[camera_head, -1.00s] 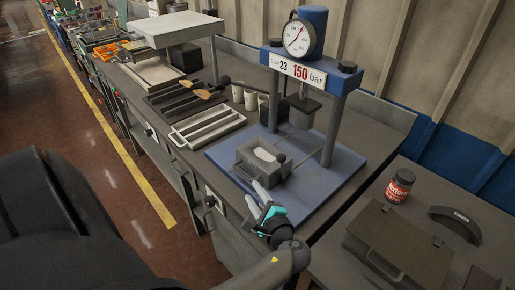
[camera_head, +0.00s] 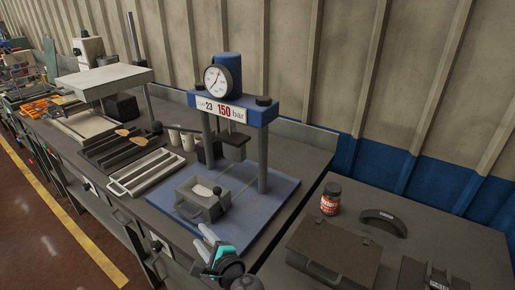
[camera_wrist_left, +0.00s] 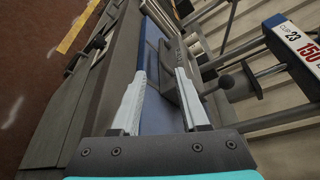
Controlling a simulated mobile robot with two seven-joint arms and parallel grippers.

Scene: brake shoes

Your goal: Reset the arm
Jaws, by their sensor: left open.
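My left gripper (camera_head: 204,241) is at the bottom middle of the head view, in front of the blue base plate of the press. Its two pale fingers are apart with nothing between them, as the left wrist view (camera_wrist_left: 160,74) also shows. A grey mould box (camera_head: 205,209) with a pale piece in its top sits on the blue base plate (camera_head: 268,207), just beyond the gripper and apart from it in the head view. My right gripper is not in view.
The blue press (camera_head: 264,150) with its gauge (camera_head: 216,80) stands behind the mould box. Slotted trays (camera_head: 143,175) and several cups are to its left. A red-labelled jar (camera_head: 331,198), a curved brake shoe (camera_head: 384,222) and a dark case (camera_head: 333,253) lie on the right table.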

